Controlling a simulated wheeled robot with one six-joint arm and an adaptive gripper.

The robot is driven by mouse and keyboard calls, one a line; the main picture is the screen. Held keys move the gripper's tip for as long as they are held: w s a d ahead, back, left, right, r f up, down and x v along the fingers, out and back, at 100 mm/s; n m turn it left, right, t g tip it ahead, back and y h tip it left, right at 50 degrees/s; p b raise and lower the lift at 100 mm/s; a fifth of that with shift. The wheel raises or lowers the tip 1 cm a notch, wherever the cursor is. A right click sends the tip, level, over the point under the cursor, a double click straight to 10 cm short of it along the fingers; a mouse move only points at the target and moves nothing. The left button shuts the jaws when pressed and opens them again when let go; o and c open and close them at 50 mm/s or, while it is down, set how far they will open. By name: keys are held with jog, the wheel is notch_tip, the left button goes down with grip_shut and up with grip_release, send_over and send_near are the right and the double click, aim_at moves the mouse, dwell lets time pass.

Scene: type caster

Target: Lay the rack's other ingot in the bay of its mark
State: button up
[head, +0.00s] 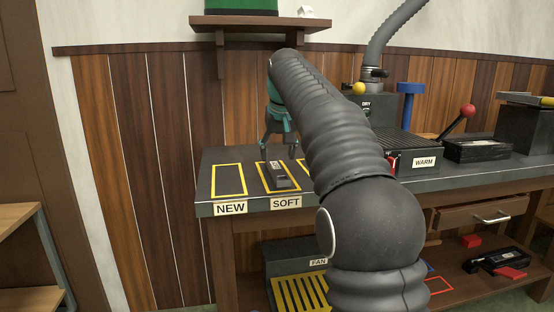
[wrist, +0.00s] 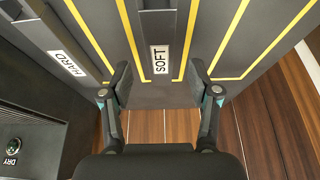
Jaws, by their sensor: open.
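In the head view a dark ingot (head: 278,174) lies flat inside the yellow outline marked SOFT (head: 286,202) on the bench. In the wrist view this ingot (wrist: 155,22) carries a SOFT label and lies between yellow lines. My gripper (head: 279,149) is open above it; in the wrist view its fingers (wrist: 160,92) stand apart on either side of the ingot's near end, holding nothing. A second dark bar (wrist: 42,28) with a HARD label lies left of it in the wrist view. My arm hides that part of the bench in the head view. I cannot tell which object is the rack.
The bay marked NEW (head: 229,180) is empty. A box marked DRY (wrist: 32,143) stands near the HARD bar. Right of my arm are a WARM unit (head: 418,162), a red-knobbed lever (head: 467,111) and a black box (head: 478,151). A yellow slatted grille (head: 300,292) is below.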

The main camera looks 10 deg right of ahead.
jog(key=p+v, duration=0.2)
jog(key=v, duration=0.5)
jog(key=shift+r, duration=0.25)
jog(key=shift+s, duration=0.15)
jog(key=s+f, duration=0.3)
jog(key=s, duration=0.6)
jog(key=s+f, duration=0.4)
jog(key=s, duration=0.5)
jog(key=s+f+t, duration=0.1)
jog(key=s+f, duration=1.6)
jog(key=f, duration=0.1)
jog(key=shift+s+f, duration=0.4)
jog(key=shift+r, duration=0.1)
